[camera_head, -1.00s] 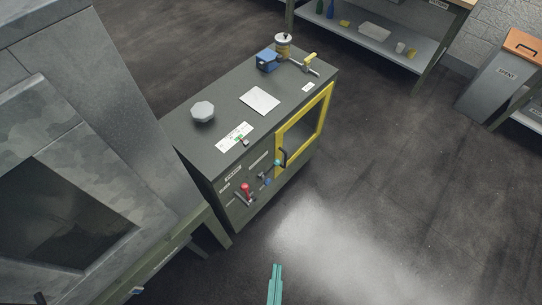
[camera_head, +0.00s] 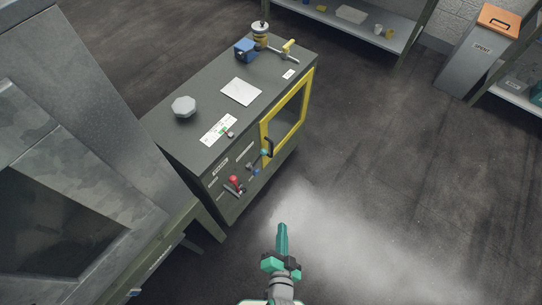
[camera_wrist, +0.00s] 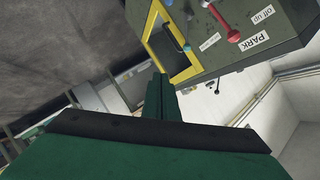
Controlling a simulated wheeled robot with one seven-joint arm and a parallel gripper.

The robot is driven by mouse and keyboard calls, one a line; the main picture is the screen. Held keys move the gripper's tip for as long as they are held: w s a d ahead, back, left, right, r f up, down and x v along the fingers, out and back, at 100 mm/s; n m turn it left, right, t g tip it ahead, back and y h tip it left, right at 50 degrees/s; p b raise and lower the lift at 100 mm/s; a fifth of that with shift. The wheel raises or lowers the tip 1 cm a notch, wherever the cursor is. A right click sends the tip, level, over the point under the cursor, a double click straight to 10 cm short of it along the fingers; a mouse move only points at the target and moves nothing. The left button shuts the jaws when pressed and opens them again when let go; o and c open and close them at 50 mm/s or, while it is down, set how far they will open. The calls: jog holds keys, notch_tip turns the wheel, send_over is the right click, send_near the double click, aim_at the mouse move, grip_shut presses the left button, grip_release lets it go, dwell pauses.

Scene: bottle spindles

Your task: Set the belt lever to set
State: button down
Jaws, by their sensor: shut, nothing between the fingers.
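The dark green cabinet (camera_head: 190,140) stands left of centre in the head view. Its front carries a red-knobbed lever (camera_head: 234,180), also in the wrist view (camera_wrist: 233,36). Beside it are a blue knob (camera_head: 256,171) and a teal knob (camera_head: 264,153). A small grey-knobbed lever (camera_head: 230,134) stands by a white and green plate (camera_head: 215,131) on the cabinet top. I cannot read which lever is the belt lever. My gripper (camera_head: 282,228) is shut and empty, in front of the cabinet and apart from it. Its closed fingers also show in the wrist view (camera_wrist: 157,82).
A yellow-framed door (camera_head: 287,112) with a dark handle is on the cabinet front. A blue block (camera_head: 245,49), a paper sheet (camera_head: 241,92) and an octagonal grey piece (camera_head: 184,106) are on top. A grey machine (camera_head: 95,120) stands at left. The floor at right is clear.

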jog(key=w+f+m+y, duration=0.1)
jog(key=w+f+m, duration=0.1)
jog(key=w, duration=0.6)
jog(key=w+f+m+y, duration=0.1)
jog(key=w+m, duration=0.4)
jog(key=w, duration=0.4)
jog(key=w+f+m+y, duration=0.1)
jog(key=w+f+m, duration=0.1)
jog(key=w, duration=0.6)
jog(key=shift+w+d+f+m, duration=0.2)
jog(key=shift+d+f+m, duration=0.2)
jog(key=shift+m, duration=0.4)
jog(key=shift+w+d, duration=0.1)
jog(key=x, duration=1)
jog(key=shift+s+a+r, duration=0.3)
jog(key=shift+a, duration=0.3)
jog(key=shift+s+a+r, duration=0.3)
jog(key=shift+a, duration=0.35)
jog(key=shift+s+a+r, duration=0.3)
jog(key=shift+s+a, duration=0.05)
jog(key=shift+a, duration=0.25)
